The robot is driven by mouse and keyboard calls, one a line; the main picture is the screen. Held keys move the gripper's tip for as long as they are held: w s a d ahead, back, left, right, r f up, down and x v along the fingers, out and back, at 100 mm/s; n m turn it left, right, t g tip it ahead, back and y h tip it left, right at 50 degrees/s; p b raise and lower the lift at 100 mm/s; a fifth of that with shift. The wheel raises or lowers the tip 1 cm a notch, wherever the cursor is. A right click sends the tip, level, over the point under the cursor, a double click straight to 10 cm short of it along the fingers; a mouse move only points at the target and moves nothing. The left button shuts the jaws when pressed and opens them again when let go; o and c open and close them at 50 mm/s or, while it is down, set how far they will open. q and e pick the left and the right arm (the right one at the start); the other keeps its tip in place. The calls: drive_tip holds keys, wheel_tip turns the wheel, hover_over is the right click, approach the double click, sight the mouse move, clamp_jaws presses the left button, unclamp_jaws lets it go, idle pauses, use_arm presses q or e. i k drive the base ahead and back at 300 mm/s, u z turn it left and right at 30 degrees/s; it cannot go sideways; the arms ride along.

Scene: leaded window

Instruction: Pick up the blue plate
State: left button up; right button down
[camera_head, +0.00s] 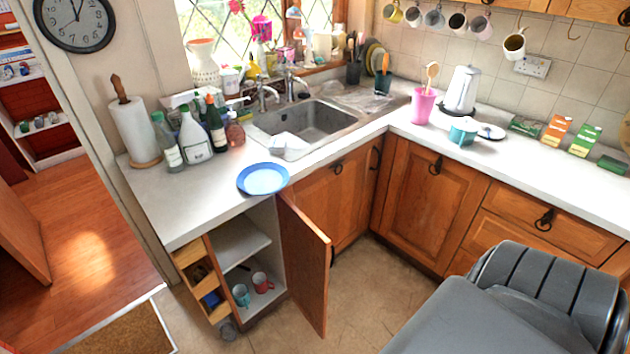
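The blue plate (263,179) lies flat on the white worktop, near its front edge and left of the sink corner. It looks empty, and its whole rim shows. Neither my left nor my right gripper is in view.
Bottles (194,136) and a paper towel roll (134,128) stand behind and left of the plate. A white item (289,146) sits at the sink (312,121). An open cupboard door (304,262) juts out below the plate. A large grey object (490,315) fills the lower right.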

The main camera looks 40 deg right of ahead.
sight(266, 178)
drive_tip(key=u, duration=0.05)
drive_tip(key=k, duration=0.35)
drive_tip(key=z, duration=0.85)
drive_tip(key=i, duration=1.45)
drive_tip(key=u, duration=0.65)
